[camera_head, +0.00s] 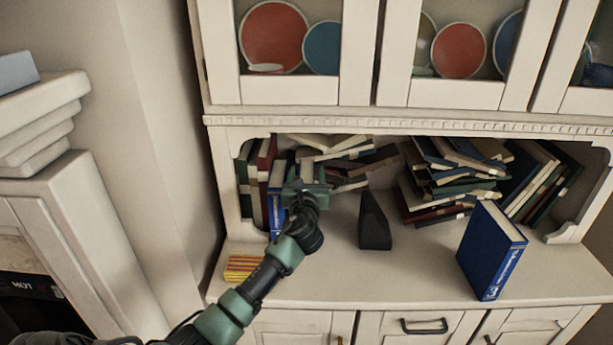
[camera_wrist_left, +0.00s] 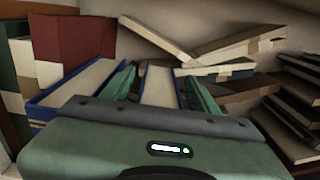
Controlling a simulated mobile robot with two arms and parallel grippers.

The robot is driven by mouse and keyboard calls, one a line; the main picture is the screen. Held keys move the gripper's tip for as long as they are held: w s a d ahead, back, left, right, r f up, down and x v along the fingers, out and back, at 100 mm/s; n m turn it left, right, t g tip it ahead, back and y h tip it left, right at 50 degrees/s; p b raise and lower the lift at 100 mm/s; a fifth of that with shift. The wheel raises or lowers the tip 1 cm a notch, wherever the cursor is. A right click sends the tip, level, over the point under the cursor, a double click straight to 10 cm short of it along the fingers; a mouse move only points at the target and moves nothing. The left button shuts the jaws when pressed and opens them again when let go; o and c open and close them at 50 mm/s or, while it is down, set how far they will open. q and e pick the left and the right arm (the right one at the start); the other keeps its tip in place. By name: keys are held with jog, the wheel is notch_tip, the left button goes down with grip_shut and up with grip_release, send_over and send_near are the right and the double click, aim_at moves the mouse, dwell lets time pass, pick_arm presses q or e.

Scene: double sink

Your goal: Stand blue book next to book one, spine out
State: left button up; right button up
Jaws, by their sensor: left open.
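Inside the shelf's left end, a blue book (camera_head: 276,212) stands upright, spine outward, beside red and green books. In the left wrist view this blue book (camera_wrist_left: 78,88) shows from above, pages up. A second upright book (camera_wrist_left: 160,84) with blue edges stands to its right. My left gripper (camera_head: 305,188) is open, its green fingers (camera_wrist_left: 163,92) on either side of the second book; contact cannot be told. Another blue book (camera_head: 490,252) stands upright near the counter's front right, its spine marked with white lettering and what looks like a 3. My right gripper is not in view.
A black wedge-shaped bookend (camera_head: 374,222) stands right of my gripper. Jumbled books (camera_head: 450,175) fill the back and right of the shelf. A yellow-and-red striped item (camera_head: 242,267) lies at the counter's left. The counter between the bookend and the front edge is clear.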

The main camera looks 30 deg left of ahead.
pick_arm(q)
jog(key=v, duration=1.2)
